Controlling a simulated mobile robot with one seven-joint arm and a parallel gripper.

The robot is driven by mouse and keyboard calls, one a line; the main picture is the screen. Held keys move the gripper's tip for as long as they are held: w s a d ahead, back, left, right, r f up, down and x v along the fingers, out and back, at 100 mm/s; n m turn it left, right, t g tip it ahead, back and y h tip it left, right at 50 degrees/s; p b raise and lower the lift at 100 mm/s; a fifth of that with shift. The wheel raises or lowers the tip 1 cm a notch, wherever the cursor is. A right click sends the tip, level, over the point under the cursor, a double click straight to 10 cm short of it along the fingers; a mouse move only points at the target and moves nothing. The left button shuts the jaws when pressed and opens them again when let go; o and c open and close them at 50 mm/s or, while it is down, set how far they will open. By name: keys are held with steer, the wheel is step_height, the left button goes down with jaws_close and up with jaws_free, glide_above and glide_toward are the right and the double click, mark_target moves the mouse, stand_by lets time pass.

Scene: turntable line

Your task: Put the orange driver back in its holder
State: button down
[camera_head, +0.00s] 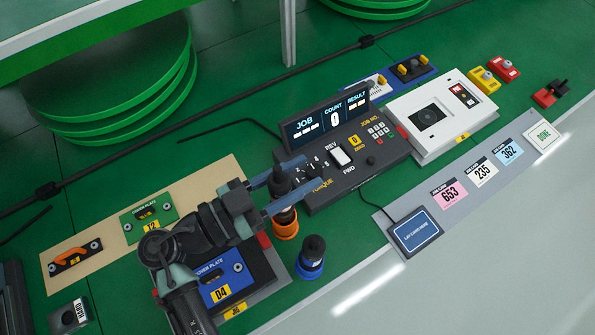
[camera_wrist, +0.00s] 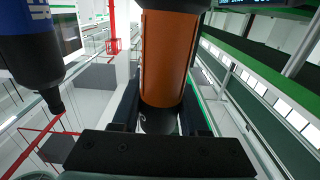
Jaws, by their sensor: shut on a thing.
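The orange driver (camera_wrist: 168,58) stands large in the wrist view, its orange body beyond the finger pads and a dark part between them. In the head view its dark upper part (camera_head: 286,214) shows between the two fingers of my gripper (camera_head: 279,188), which is shut on it. An orange ring-shaped part (camera_head: 285,230) shows directly below the fingers. I cannot tell whether this is the driver's body or its holder, nor whether the driver is seated. A blue driver (camera_head: 312,245) stands upright close by; it also shows at the left in the wrist view (camera_wrist: 32,45).
The torque controller (camera_head: 375,160) with its screen stands just behind the gripper. A blue cover plate (camera_head: 212,292) lies on a dark fixture under my arm. A grey strip with cards (camera_head: 425,205) runs along the front right edge.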

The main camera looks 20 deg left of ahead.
steer(key=shift+f+b, duration=0.25)
steer(key=shift+b, duration=0.05)
steer(key=shift+f+b, duration=0.35)
steer(key=shift+b, duration=0.05)
steer(key=shift+f+b, duration=1.5)
steer(key=shift+b, duration=0.1)
steer(key=shift+c, duration=1.8)
jaws_free()
steer(key=shift+f, duration=0.1)
steer(key=shift+s+a, duration=0.1)
steer(key=b+v, duration=0.2)
steer(key=v, duration=1)
steer(key=shift+s+a, duration=0.25)
steer(key=shift+s, duration=0.05)
